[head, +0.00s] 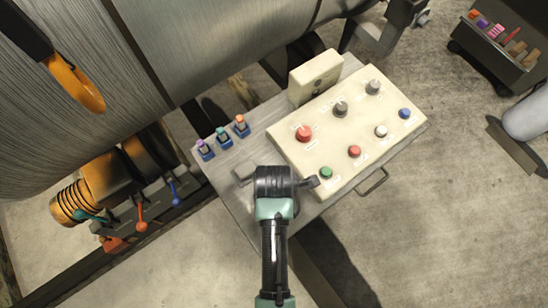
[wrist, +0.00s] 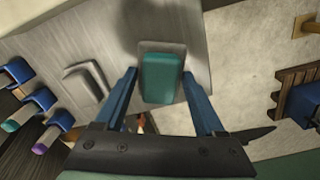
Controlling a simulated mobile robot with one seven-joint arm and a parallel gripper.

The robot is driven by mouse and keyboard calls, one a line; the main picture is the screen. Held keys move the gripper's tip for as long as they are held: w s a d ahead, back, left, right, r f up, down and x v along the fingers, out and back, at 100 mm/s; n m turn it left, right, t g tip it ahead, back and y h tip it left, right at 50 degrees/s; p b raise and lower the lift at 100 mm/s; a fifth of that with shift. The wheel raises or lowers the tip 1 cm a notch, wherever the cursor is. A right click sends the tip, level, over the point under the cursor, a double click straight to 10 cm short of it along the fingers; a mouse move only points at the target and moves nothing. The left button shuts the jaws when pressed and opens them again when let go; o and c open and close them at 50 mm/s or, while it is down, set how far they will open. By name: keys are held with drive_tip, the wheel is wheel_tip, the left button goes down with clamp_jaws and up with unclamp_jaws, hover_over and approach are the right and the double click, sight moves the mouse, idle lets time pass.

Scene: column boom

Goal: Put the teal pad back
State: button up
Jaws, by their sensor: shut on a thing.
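The teal pad (wrist: 160,78) shows in the wrist view between the two blue fingers of my gripper (wrist: 160,86), which is shut on it. A pale grey edge shows along the pad's far end. The pad is over the grey metal shelf (wrist: 112,30); I cannot tell whether it touches the shelf. A low grey raised piece (wrist: 88,82) lies on the shelf to the left of my gripper; it also shows in the head view (head: 243,171). In the head view my arm hides the pad and the fingers.
A cream control box (head: 335,135) with several coloured buttons and knobs stands just right of my gripper. Three blue holders (head: 222,138) with purple, teal and orange tops line the shelf's left side. Coloured levers (head: 141,226) stand at lower left. Bare floor (head: 440,220) lies at right.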

drive_tip(key=shift+f, duration=1.9)
drive_tip(key=shift+w, duration=0.1)
drive_tip(key=o, duration=1.2)
drive_tip(key=shift+c, duration=0.2)
